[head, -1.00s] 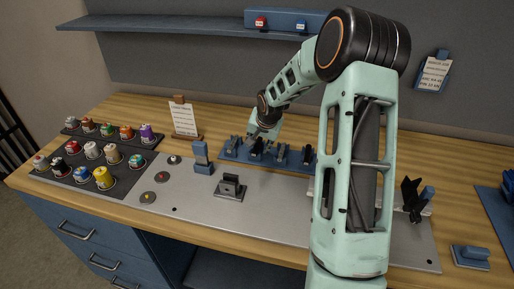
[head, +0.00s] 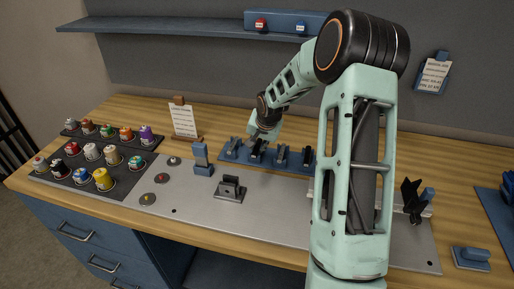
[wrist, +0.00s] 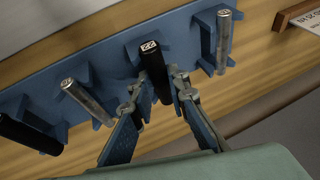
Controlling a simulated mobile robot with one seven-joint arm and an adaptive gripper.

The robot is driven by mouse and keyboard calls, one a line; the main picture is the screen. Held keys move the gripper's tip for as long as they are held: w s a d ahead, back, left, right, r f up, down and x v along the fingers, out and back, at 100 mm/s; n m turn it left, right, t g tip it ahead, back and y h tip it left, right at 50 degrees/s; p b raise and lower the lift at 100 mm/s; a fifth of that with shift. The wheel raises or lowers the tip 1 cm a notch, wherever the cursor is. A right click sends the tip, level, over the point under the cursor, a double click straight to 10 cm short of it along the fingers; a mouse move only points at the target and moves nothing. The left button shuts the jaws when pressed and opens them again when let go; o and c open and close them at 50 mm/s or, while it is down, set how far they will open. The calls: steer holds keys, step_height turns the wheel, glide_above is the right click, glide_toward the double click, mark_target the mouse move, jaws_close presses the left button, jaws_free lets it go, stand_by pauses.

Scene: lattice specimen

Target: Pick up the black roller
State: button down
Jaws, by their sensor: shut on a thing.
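A black roller (wrist: 153,66) with a white-marked end is between the two fingers of my gripper (wrist: 160,88) in the wrist view. The fingers are shut on its sides. It is at the blue rack (wrist: 95,60), by one of the rack's holders; I cannot tell whether it still touches the rack. In the head view my gripper (head: 258,140) is at the rack, over the black roller (head: 257,150). A second black roller (wrist: 28,134) lies in the rack at the left of the wrist view, apart from my gripper.
A card stand (head: 184,122) is left of the rack. A metal plate (head: 190,215) with a dark bracket (head: 230,188) lies in front.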

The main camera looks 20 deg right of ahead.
mark_target(258, 149)
steer(key=shift+d+r, duration=0.1)
steer(key=shift+r, duration=0.05)
steer(key=shift+r+p, duration=0.15)
steer(key=shift+p, duration=0.2)
steer(key=r, duration=0.4)
steer(key=shift+s, duration=0.25)
steer(key=s+a+r+b, duration=0.2)
steer(key=s+a+r, duration=0.5)
steer(key=s+r, duration=0.3)
steer(key=s+a+f+n+g+y+p, duration=0.1)
steer(key=s+a+f+n+y+p, duration=0.2)
steer(key=a+n+p, duration=0.3)
steer(key=shift+s+n+y, duration=0.3)
steer(key=shift+s+n, duration=0.2)
steer(key=shift+n, duration=0.5)
steer(key=shift+d+f, duration=0.1)
steer(key=shift+f, duration=0.05)
